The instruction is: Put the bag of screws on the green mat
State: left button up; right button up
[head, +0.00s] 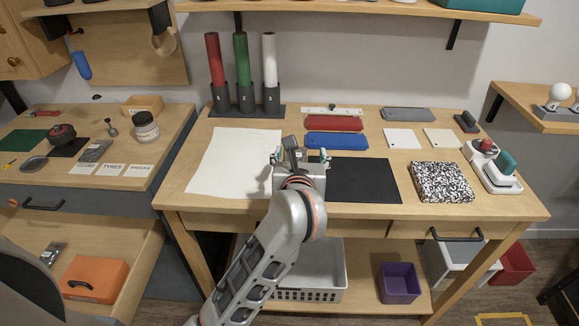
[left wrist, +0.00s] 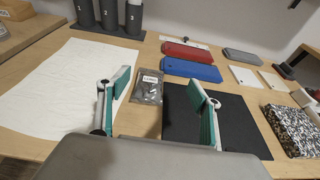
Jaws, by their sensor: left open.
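A small grey bag with a white label (left wrist: 149,86) lies flat on the workbench between the white sheet and the black mat. The label is too small to read, so I cannot tell if it holds screws. Another grey bag (head: 95,151) lies on the left table, and one (head: 51,254) is in the open drawer. The green mat (head: 26,140) lies at the left table's far left.
A white sheet (head: 225,160) and a black mat (head: 365,181) flank the gripper. Behind are red (head: 334,123) and blue (head: 336,141) cases and upright rolls (head: 241,60). On the left table, a round dark object (head: 62,134), a jar (head: 145,126) and label cards (head: 110,170) stand near the green mat.

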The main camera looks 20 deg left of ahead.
aim_at(297, 157)
pick_arm(q)
jog(key=f, duration=0.1)
jog(key=s+f+g, duration=0.1)
jog(key=f, duration=0.1)
jog(key=shift+a, duration=0.2)
jog(key=shift+b+x, duration=0.6)
jog(key=shift+x, duration=0.35)
jog(key=shift+w+f, duration=0.2)
jog(key=shift+w, duration=0.05)
jog(key=shift+w+a, duration=0.1)
jog(key=shift+w, duration=0.05)
jog(key=shift+w+a+f+b, duration=0.15)
jog(key=shift+w+a+b, duration=0.1)
jog(key=shift+w+b, duration=0.1)
jog(key=b+x, duration=0.1)
jog(key=x, duration=0.2)
jog(key=shift+w+a+f+b, duration=0.1)
jog(key=shift+a+f+b, duration=0.15)
jog(key=shift+b, duration=0.1)
jog(key=shift+w, duration=0.2)
jog(key=shift+r, duration=0.15)
jog(key=c, duration=1.2)
jog(key=shift+c, duration=0.5)
pick_arm(e)
jog(key=shift+w+d+f, duration=0.1)
jog(key=shift+d+f, duration=0.15)
jog(key=shift+f, duration=0.4)
jog(key=shift+w+d+f, duration=0.1)
jog(key=shift+d+f, duration=0.15)
jog(key=shift+f, duration=0.35)
